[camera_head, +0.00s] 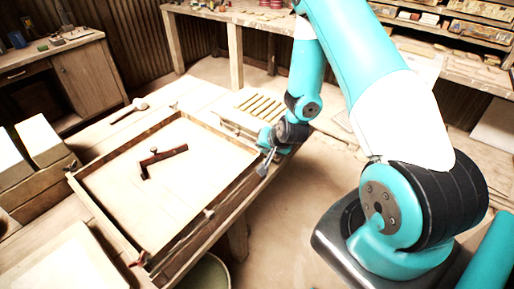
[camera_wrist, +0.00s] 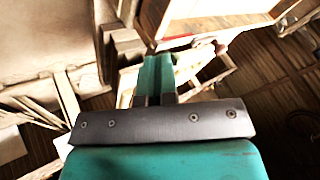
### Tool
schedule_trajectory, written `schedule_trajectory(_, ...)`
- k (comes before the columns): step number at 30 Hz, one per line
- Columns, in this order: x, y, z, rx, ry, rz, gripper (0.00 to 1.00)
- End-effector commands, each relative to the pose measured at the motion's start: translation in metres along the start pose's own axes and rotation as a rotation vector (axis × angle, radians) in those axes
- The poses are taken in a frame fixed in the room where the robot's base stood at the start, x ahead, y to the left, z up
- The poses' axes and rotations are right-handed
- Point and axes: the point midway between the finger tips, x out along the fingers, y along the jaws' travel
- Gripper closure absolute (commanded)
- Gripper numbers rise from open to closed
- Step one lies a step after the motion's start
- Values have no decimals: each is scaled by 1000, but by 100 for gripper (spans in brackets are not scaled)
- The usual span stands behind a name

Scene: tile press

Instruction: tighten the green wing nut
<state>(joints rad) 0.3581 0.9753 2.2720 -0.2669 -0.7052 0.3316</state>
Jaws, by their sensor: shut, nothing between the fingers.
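My gripper (camera_head: 266,141) is at the right corner of a wooden frame (camera_head: 100,213) on the workbench. In the wrist view its teal fingers (camera_wrist: 157,76) are together with nothing between them. I cannot make out a green wing nut in either view; the gripper may hide it. A small grey metal piece (camera_head: 262,170) shows just below the gripper at the frame's right edge; I cannot tell what it is. A small pale fitting (camera_head: 209,213) sits on the frame's front rail, and a reddish one (camera_head: 138,260) sits at its near corner.
A dark brown angled tool (camera_head: 160,158) lies inside the frame. A slatted wooden rack (camera_head: 258,106) stands behind it, close to my gripper. A pale-headed mallet (camera_head: 139,104) lies at the back left. Pale blocks (camera_head: 40,142) stand at the left. Open floor lies right of the bench.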

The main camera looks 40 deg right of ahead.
Motion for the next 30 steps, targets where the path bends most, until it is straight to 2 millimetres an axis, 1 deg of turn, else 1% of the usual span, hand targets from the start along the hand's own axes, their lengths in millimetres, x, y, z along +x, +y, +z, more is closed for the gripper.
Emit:
schedule_trajectory(1,1,3,-1,6,3,2,100)
schedule_trajectory(5,0,6,-2,12,7,5,100)
schedule_trajectory(30,0,-1,1,10,1,2,100)
